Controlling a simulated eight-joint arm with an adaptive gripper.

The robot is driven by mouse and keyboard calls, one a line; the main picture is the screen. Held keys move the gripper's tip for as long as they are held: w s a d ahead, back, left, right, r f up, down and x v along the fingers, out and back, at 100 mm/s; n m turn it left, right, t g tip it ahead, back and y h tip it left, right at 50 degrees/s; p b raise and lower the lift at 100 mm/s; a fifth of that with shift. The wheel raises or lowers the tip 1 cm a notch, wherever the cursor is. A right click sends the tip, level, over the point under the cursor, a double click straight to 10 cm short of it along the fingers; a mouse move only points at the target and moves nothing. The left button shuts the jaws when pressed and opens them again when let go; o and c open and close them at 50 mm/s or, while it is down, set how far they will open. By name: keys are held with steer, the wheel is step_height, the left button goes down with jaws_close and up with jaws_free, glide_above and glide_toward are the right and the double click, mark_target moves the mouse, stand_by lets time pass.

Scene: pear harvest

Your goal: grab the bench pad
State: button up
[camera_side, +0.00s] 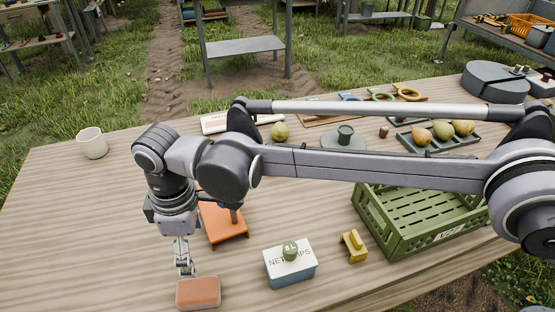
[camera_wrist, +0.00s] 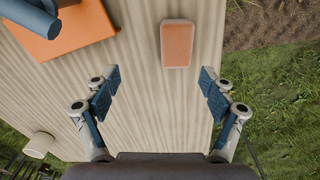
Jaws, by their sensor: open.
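The bench pad appears to be the small rounded orange-brown block (camera_side: 198,292) with a pale lower edge, lying flat near the front edge of the table. In the wrist view the pad (camera_wrist: 177,43) is fully visible, beyond the fingertips and a little right of the middle between them. My gripper (camera_side: 184,266) points down just above and slightly behind the pad in the side view. In the wrist view my gripper (camera_wrist: 160,85) is open, its blue-padded fingers wide apart with nothing between them. I see no contact with the pad.
An orange stand (camera_side: 222,224) with a post is close behind my gripper. A boxed item (camera_side: 291,266), a yellow block (camera_side: 354,246) and a green crate (camera_side: 452,237) stand to the right. A white mug (camera_side: 92,143) is at the far left.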

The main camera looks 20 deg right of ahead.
steer(key=shift+s+a+f+n, duration=0.4)
steer(key=shift+s+a+f, duration=0.55)
steer(key=shift+a+f, duration=0.25)
glide_above(197, 289)
steer(key=f, duration=0.5)
steer(key=shift+w+a, duration=0.1)
steer(key=shift+w, duration=0.2)
steer(key=shift+s+f, duration=0.2)
steer(key=shift+f, duration=1.1)
steer(key=shift+s+f, duration=0.15)
steer(key=shift+f, duration=1.15)
steer(key=c, duration=1)
